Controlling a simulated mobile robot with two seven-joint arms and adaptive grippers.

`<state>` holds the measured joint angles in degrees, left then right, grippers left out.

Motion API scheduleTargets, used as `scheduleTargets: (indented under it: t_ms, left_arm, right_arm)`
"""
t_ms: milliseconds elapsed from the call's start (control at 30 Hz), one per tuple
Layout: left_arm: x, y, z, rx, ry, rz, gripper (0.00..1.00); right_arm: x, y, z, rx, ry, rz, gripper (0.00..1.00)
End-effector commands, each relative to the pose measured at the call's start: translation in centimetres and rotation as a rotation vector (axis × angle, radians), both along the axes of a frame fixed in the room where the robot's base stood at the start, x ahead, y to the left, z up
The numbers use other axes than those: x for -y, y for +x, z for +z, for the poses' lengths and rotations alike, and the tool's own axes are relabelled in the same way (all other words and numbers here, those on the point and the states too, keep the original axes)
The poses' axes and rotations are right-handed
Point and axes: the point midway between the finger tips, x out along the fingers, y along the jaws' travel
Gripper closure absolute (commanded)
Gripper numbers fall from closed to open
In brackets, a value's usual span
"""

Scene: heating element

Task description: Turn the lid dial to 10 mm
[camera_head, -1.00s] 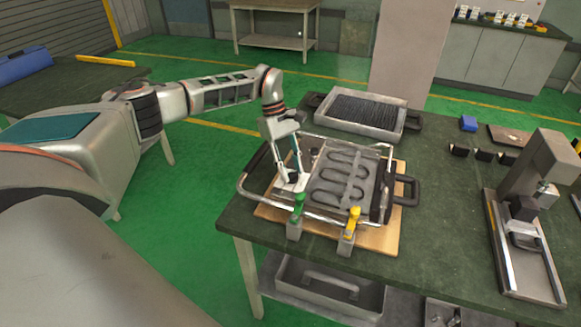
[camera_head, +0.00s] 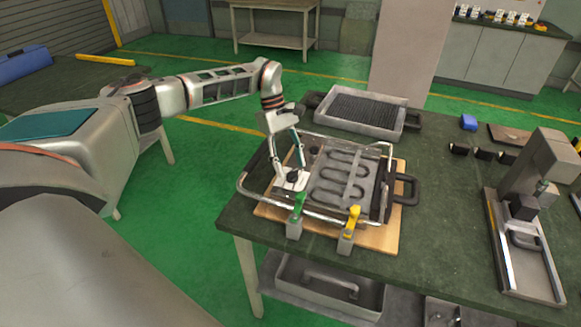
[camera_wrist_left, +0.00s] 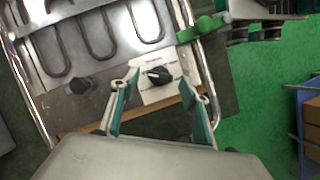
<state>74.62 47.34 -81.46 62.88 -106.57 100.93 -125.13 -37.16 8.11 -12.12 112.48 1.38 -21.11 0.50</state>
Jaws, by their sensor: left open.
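The lid (camera_head: 374,160) is a flat metal plate with a winding dark element and a tubular frame, lying on a wooden board. A black dial (camera_wrist_left: 160,75) with a light pointer mark sits on a white printed plate (camera_wrist_left: 155,93); the print is too small to read. In the head view this dial (camera_head: 292,177) is at the lid's near left corner. My left gripper (camera_wrist_left: 158,83) is open, with one finger on each side of the dial in the wrist view. I cannot tell if either finger touches it. My right gripper is out of view.
A green clamp (camera_head: 298,204) and a yellow clamp (camera_head: 352,218) stand at the lid's front edge. A ribbed tray (camera_head: 360,113) is behind, a metal press (camera_head: 526,215) at right.

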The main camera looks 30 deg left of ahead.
Motion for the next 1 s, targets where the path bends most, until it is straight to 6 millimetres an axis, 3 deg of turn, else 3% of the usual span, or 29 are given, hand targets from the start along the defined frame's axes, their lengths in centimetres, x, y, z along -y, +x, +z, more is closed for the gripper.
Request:
scheduleTargets:
  t_ms: [300,500,1000]
  left_arm:
    - [-2.4,0.8,6.1,0.003,0.001,0.002,0.54]
    - [-3.5,1.1,8.7,0.001,0.001,0.001,0.54]
    - [-3.9,1.1,9.7,0.0,0.0,0.0,0.54]
  right_arm:
    - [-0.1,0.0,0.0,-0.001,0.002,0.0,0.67]
    - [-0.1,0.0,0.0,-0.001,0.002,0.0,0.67]
    - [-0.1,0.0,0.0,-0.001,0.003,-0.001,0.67]
